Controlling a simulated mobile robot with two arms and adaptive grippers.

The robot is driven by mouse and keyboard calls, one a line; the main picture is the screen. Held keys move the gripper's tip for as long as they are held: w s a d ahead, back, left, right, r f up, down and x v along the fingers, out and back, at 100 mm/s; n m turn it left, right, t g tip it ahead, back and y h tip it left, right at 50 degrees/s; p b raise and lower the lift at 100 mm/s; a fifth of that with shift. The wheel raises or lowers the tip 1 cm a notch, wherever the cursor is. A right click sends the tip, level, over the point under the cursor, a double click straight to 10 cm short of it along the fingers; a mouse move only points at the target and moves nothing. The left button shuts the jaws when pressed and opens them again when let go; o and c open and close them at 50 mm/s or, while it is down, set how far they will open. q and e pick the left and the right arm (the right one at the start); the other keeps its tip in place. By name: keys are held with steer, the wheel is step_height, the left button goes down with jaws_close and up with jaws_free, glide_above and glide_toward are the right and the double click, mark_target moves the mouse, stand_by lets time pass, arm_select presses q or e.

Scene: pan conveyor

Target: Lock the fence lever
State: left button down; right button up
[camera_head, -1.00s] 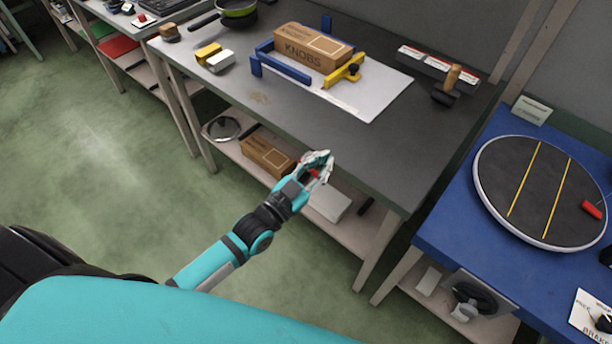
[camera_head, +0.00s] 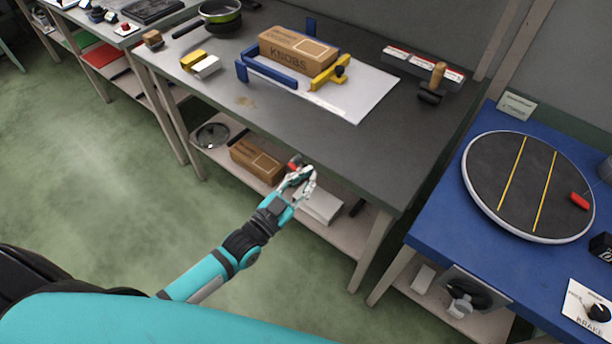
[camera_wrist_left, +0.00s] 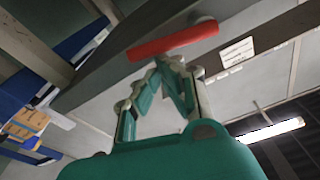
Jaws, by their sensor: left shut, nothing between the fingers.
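A red lever (camera_wrist_left: 172,40) is at the front edge of the grey workbench, seen large in the left wrist view beside a small white label (camera_wrist_left: 237,52). In the head view only a small red part of it (camera_head: 295,160) shows past my left gripper. My left gripper (camera_head: 301,178) is shut and empty, just in front of the bench edge. In the left wrist view its fingertips (camera_wrist_left: 172,66) are close to the lever; I cannot tell if they touch it.
A lower shelf holds another cardboard box (camera_head: 257,160). The blue table (camera_head: 440,232) at right carries a round turntable (camera_head: 490,200). Floor before the bench is clear.

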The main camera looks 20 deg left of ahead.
arm_select(q)
steer(key=shift+f+m, duration=0.4)
steer(key=shift+m, duration=0.5)
steer(key=shift+d+f+m, duration=0.1)
steer(key=shift+f+m, duration=0.4)
steer(key=shift+m, duration=0.4)
steer(key=w+a+f+m+g+h+b, duration=0.1)
steer(key=f+m, duration=0.4)
steer(key=m, duration=0.8)
steer(key=shift+a+f+g+b, duration=0.15)
steer(key=shift+a+g+b, duration=0.55)
steer(key=shift+a+b, duration=0.25)
steer(key=shift+a, duration=0.1)
